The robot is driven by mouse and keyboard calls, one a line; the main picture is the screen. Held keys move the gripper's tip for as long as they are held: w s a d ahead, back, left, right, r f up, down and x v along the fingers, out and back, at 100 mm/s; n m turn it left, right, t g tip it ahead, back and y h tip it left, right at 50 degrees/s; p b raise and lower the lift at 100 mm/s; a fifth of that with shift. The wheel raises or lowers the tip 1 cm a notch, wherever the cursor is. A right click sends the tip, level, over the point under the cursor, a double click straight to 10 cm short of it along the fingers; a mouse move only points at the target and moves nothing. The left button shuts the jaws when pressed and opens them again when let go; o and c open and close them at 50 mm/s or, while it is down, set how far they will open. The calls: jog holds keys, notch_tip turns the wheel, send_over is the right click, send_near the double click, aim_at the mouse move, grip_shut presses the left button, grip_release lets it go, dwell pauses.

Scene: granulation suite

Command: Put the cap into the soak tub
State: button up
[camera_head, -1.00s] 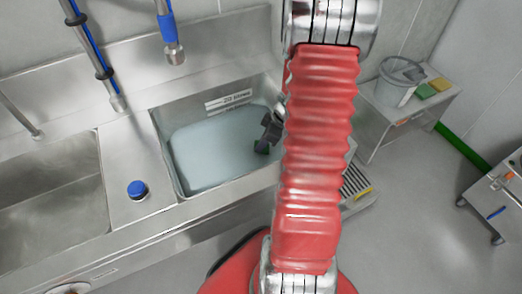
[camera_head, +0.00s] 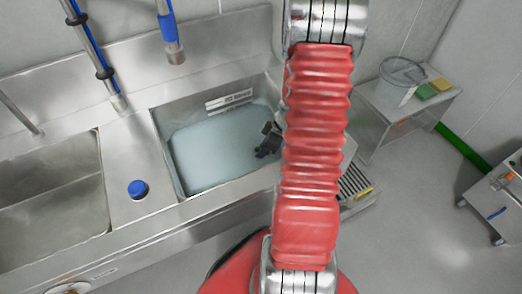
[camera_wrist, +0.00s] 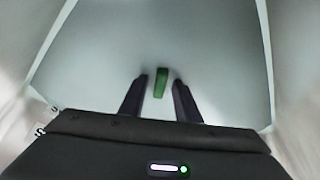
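The soak tub (camera_head: 262,99) is a steel basin of pale blue-grey liquid, with a label on its back wall. My gripper (camera_head: 266,150) is over the tub's right part in the head view. In the wrist view my gripper (camera_wrist: 160,80) has its two dark fingers apart. A small green piece (camera_wrist: 161,84), which I take for the cap, shows between the fingertips with a gap on each side. It looks a little tilted and within the tub's outline. I cannot tell whether it floats or is still falling. The green piece cannot be made out in the head view now.
An empty steel sink (camera_head: 50,190) lies left of the tub. A blue knob-like thing (camera_head: 138,189) stands on the steel deck between them. A blue-handled spray hose (camera_head: 169,32) hangs above. A side table at right holds a clear bucket (camera_head: 400,82) and sponges (camera_head: 430,90).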

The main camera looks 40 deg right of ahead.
jog(key=shift+r, duration=0.1)
jog(key=v, duration=1.2)
jog(key=shift+s, duration=0.1)
dwell(0.8)
jog(key=a+r+m+h, duration=0.1)
jog(key=a+r+m, duration=0.1)
jog(key=a+r, duration=0.85)
jog(key=a+r+m+h, duration=0.1)
jog(key=a+r, duration=0.6)
jog(key=a, duration=0.6)
jog(key=s+a+r+m+t, duration=0.1)
jog(key=s+a+r+m, duration=0.1)
jog(key=s+a+r, duration=0.2)
jog(key=s+a, duration=0.2)
jog(key=shift+a+m+t, duration=0.35)
jog(key=shift+m+t, duration=0.05)
